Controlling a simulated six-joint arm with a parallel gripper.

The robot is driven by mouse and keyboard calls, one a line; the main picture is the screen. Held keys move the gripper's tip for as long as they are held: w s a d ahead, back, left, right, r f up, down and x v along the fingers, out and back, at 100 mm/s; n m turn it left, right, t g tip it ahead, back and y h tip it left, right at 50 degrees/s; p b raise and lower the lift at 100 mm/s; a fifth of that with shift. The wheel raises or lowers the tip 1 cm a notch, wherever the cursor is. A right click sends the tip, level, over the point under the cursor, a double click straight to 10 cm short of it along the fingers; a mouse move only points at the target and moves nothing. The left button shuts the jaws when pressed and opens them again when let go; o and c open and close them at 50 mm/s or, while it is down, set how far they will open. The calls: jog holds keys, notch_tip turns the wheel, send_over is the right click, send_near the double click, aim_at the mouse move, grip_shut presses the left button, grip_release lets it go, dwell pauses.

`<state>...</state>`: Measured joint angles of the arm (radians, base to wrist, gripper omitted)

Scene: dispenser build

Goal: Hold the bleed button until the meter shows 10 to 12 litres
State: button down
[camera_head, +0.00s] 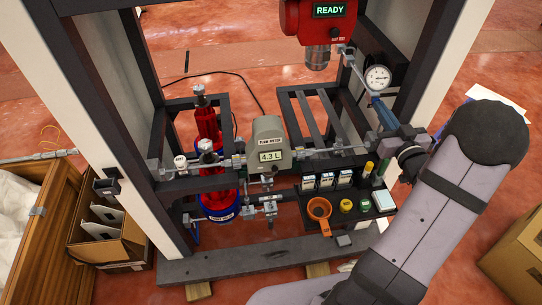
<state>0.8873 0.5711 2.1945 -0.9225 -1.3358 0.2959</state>
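The grey flow meter (268,142) stands at the middle of the pipe run, and its display reads 4.3 L. My arm reaches in from the lower right, bends at the upper right and comes down to my gripper (388,132) beside the frame's right post. The gripper is small here and partly covered by my own wrist; its fingers cannot be made out clearly. I cannot pick out the bleed button for certain, nor tell whether the gripper touches it. A red unit (318,20) at the top shows READY on a green display.
A round gauge (377,77) sits near the right post. Red cylinders (207,122) stand at left. A cardboard box (108,228) stands lower left, another box (518,248) lower right.

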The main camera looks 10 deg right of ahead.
jog(key=shift+s, duration=0.1)
dwell(0.4)
jog(key=shift+s, duration=0.7)
jog(key=shift+w, duration=0.8)
dwell(6.0)
